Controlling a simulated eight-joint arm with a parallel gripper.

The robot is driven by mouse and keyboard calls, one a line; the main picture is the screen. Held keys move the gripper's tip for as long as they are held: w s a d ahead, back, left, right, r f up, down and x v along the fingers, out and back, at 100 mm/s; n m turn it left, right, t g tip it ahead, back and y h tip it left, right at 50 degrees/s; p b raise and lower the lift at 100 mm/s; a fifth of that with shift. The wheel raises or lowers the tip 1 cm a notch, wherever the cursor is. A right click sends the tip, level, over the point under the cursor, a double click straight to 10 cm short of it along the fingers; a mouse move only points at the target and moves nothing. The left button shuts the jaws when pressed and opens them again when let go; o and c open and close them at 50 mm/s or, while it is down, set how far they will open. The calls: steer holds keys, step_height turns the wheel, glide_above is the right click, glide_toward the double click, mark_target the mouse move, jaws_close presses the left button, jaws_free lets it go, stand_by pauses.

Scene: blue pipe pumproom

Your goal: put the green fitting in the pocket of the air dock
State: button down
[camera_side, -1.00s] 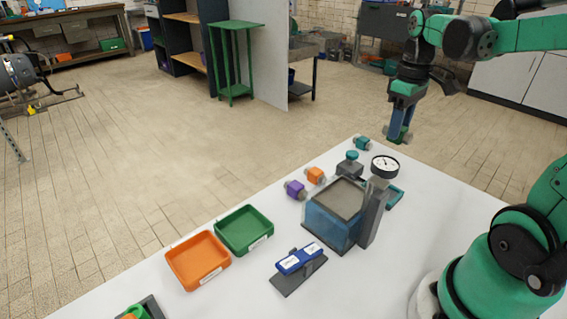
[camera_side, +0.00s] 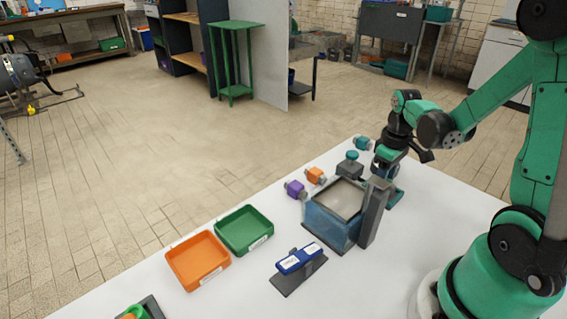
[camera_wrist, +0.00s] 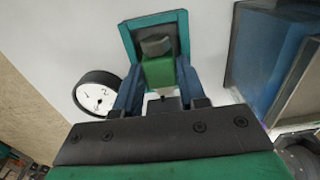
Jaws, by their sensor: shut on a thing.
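The green fitting (camera_wrist: 158,72), with a grey end, sits between the two blue fingers of my gripper (camera_wrist: 157,82) in the wrist view. My gripper is shut on it. Just beyond the fingers is a dark pocket with a teal rim (camera_wrist: 127,36), apparently the air dock's, and the fitting overlaps it in the picture. I cannot tell whether the fitting is above the pocket or partly inside. In the side view my gripper (camera_side: 384,176) is low over the teal-edged piece (camera_side: 394,198) at the table's right part. The fitting cannot be made out there.
A round white gauge (camera_wrist: 98,95) is close on the left in the wrist view. A blue box (camera_side: 331,225) with a grey post (camera_side: 374,213) stands beside my gripper. Purple (camera_side: 295,189), orange (camera_side: 315,175) and teal (camera_side: 362,143) fittings lie along the far edge. Trays (camera_side: 199,273) are further left.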

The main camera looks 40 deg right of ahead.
steer(key=shift+c, duration=2.4)
jaws_free()
steer(key=shift+f, duration=0.15)
step_height(320, 180, up, 12)
steer(key=a+t, duration=0.1)
steer(key=a, duration=0.1)
steer(key=w+a+t, duration=0.1)
steer(key=a, duration=0.2)
steer(key=w+a+t+h, duration=0.1)
steer(key=a, duration=0.1)
steer(key=shift+w+a, duration=0.1)
steer(key=shift+a, duration=0.3)
steer(key=a+t, duration=0.1)
steer(key=a, duration=0.1)
steer(key=a+t, duration=0.1)
steer(key=a, duration=0.2)
steer(key=a+t+y, duration=0.1)
steer(key=a+t, duration=0.1)
steer(key=a, duration=0.1)
steer(key=shift+w+a+f, duration=0.1)
steer(key=shift+w+f, duration=0.15)
steer(key=shift+f, duration=0.1)
